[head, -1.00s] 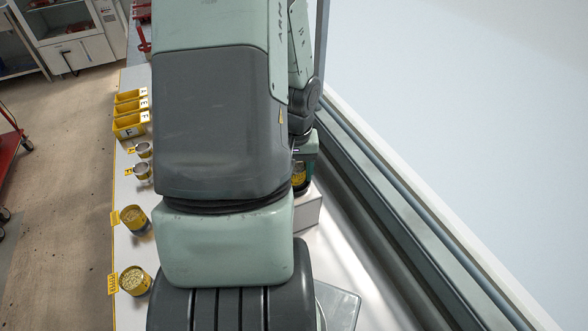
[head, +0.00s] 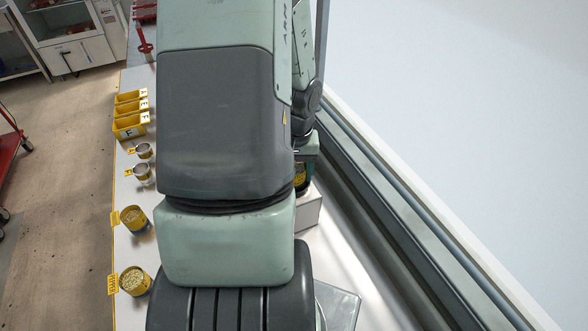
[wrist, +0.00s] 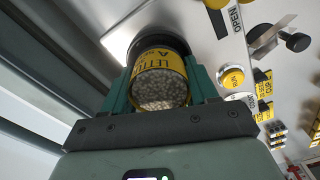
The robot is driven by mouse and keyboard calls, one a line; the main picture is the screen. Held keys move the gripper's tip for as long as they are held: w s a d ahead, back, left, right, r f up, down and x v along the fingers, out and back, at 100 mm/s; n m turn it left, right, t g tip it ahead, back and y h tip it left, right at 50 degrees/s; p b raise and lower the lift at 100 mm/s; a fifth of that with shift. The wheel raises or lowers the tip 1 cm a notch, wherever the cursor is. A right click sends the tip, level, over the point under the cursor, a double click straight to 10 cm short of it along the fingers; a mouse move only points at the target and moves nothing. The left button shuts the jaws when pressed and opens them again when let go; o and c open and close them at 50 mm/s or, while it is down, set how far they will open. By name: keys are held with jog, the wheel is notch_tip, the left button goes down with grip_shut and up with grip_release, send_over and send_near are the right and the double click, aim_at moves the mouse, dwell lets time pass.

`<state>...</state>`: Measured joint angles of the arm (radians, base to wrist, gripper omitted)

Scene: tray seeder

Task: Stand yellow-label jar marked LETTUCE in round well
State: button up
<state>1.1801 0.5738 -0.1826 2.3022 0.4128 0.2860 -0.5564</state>
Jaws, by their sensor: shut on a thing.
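The LETTUCE jar (wrist: 158,72) has a yellow label and an open mouth full of pale seeds facing the wrist camera. My gripper (wrist: 156,66) is shut on it, with a green finger on each side. A dark round part (wrist: 174,42) shows around the jar's far end; I cannot tell whether it is the jar's base or the rim of the round well. In the head view the jar (head: 300,177) shows small beside my arm, just above a pale block (head: 309,213). My arm hides much of this spot.
Two yellow-label jars (head: 135,281) (head: 135,219), two small metal cups (head: 142,172) (head: 143,150) and yellow bins (head: 130,125) line the left bench edge. The window frame runs along the right. Yellow knobs (wrist: 231,77) and an OPEN label (wrist: 235,18) show in the wrist view.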

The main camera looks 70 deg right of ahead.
jog(key=shift+w+f, duration=0.25)
jog(key=shift+f, duration=0.55)
jog(key=shift+r, duration=0.85)
jog(key=shift+s+r, duration=0.2)
jog(key=shift+r, duration=0.55)
